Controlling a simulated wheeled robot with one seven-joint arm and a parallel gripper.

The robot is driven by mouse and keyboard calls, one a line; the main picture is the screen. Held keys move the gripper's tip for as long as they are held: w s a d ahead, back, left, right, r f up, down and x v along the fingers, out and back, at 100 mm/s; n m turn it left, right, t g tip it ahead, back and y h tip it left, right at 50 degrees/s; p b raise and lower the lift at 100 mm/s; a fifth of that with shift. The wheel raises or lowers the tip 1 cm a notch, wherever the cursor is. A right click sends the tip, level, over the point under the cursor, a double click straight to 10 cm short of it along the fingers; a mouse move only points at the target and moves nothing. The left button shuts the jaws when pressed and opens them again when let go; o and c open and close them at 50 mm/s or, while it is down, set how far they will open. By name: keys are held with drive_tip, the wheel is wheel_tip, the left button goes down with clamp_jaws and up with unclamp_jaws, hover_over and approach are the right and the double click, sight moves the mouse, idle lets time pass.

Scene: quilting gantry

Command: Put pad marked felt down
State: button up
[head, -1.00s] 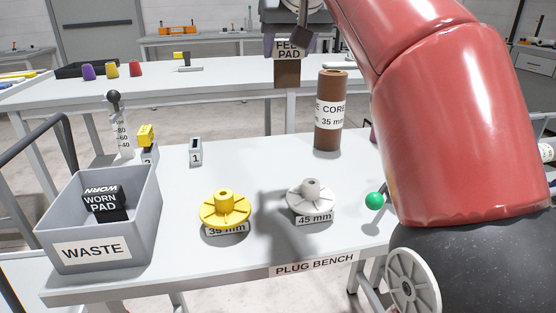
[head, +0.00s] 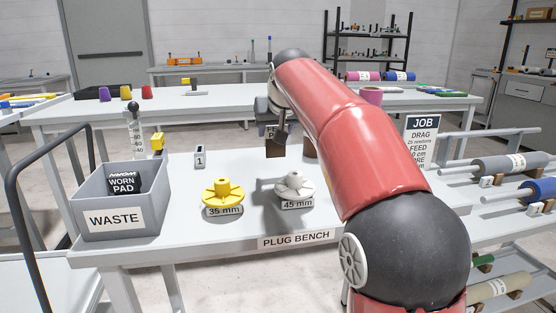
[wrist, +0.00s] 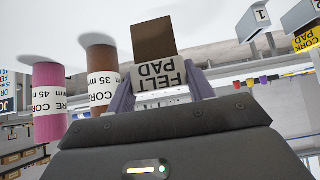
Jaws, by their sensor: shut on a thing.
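My gripper (head: 268,112) is shut on the felt pad (head: 275,149), a brown block with a white "FELT PAD" label, over the far part of the plug bench (head: 240,180). In the wrist view the pad (wrist: 153,40) shows upside down between the two purple fingers of my gripper (wrist: 160,82). I cannot tell whether its lower end touches the bench. My red arm hides part of the area to its right. A black worn pad (head: 124,184) lies in the grey waste bin (head: 114,219) at the left.
A yellow 35 mm plug (head: 222,193) and a white 45 mm plug (head: 294,188) stand at the bench front. A brown core (wrist: 102,75) and a pink core (wrist: 48,105) stand near the pad. A small block marked 1 (head: 200,156) stands left of it.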

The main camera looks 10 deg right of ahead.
sight(276, 147)
drive_tip(key=shift+f+b, duration=2.05)
drive_tip(key=shift+f, duration=0.55)
drive_tip(key=shift+f, duration=0.15)
drive_tip(key=o, duration=1)
drive_tip(key=shift+o, duration=0.2)
drive_tip(key=shift+r, duration=0.25)
drive_tip(key=p+v, duration=0.1)
drive_tip(key=v, duration=1.1)
